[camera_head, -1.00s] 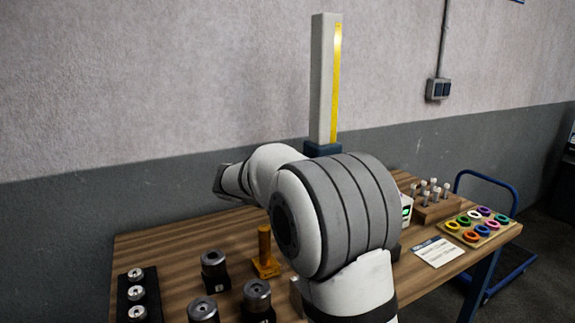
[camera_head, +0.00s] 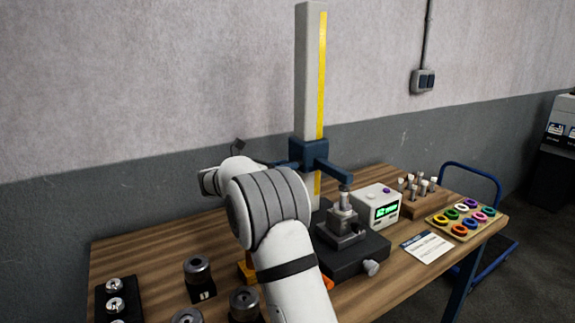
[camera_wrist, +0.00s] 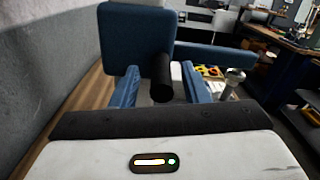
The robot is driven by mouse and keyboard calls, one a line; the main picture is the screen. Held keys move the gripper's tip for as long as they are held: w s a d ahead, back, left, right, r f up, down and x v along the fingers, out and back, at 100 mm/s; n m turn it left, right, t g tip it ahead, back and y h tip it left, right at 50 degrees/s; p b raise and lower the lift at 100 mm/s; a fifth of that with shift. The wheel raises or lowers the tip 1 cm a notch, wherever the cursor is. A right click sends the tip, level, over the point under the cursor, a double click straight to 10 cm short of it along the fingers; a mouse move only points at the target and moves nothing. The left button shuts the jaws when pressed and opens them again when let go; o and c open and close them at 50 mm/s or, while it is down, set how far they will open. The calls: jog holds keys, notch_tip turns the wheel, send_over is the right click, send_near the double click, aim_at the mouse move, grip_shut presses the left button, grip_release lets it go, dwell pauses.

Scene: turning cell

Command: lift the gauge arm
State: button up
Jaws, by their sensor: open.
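The height gauge has a tall grey column (camera_head: 310,75) with a yellow scale. Its blue carriage (camera_head: 308,153) is low on the column, and the blue gauge arm (camera_head: 333,172) reaches right, over a grey stepped part on the dark base (camera_head: 350,256). In the wrist view the carriage (camera_wrist: 138,38) is straight ahead, with the gauge arm (camera_wrist: 212,57) to its right. A black cylindrical handle (camera_wrist: 161,78) points toward me from the carriage. My gripper (camera_wrist: 160,84) is open, its blue fingers on either side of the handle with visible gaps. In the head view my arm mostly hides the gripper.
A white readout box (camera_head: 377,205) stands right of the gauge. Beyond it are a wooden pin block (camera_head: 424,205) and a tray of coloured rings (camera_head: 462,222). Dark metal cylinders (camera_head: 198,269) stand at the front left. The wall is close behind the table.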

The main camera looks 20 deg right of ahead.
jog(key=shift+w+d, duration=0.1)
jog(key=shift+d, duration=0.45)
grip_shut()
jog(key=shift+r, duration=0.15)
